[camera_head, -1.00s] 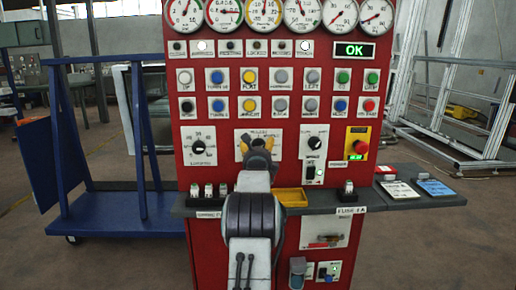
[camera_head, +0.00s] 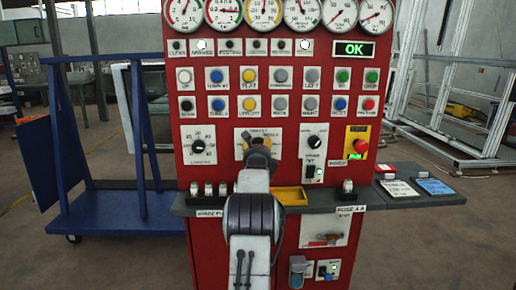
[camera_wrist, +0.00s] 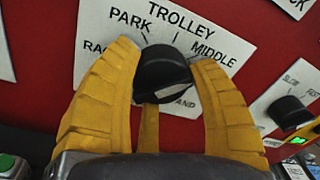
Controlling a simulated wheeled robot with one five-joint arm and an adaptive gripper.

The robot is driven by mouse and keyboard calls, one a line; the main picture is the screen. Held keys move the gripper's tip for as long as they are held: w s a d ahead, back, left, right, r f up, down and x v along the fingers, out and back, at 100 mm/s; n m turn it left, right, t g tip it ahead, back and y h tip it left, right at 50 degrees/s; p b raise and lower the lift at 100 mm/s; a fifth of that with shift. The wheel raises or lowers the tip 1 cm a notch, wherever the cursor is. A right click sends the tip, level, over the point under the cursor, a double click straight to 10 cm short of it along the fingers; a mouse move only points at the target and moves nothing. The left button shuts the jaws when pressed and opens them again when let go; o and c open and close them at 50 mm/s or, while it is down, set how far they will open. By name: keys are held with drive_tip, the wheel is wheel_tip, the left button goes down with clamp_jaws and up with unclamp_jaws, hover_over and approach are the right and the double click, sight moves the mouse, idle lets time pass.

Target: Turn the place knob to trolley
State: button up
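The place knob (camera_wrist: 163,70) is black and sits on a white plate (camera_wrist: 225,45) marked PARK, TROLLEY and MIDDLE, with other labels partly covered. TROLLEY is at the top of the dial. My gripper (camera_wrist: 166,68) has a yellow finger on each side of the knob, and both appear to touch it. The text looks tilted in the wrist view. In the head view my gripper (camera_head: 258,146) is in front of the plate and hides most of the knob.
The red panel (camera_head: 215,165) carries gauges, buttons, another knob (camera_head: 198,146) to the left and a speed knob (camera_head: 314,142) to the right. A yellow tray (camera_head: 290,196) is on the grey shelf (camera_head: 385,197) below. A blue trolley (camera_head: 115,210) stands to the left.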

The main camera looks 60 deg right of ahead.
drive_tip(key=c, duration=0.6)
drive_tip(key=shift+c, duration=0.2)
drive_tip(key=shift+n, duration=0.3)
drive_tip(key=n+b, duration=0.3)
drive_tip(key=n, duration=0.1)
drive_tip(key=shift+f, duration=0.1)
drive_tip(key=shift+w+a+n+b, duration=0.1)
drive_tip(key=shift+n+b, duration=1)
drive_tip(key=shift+n, duration=0.3)
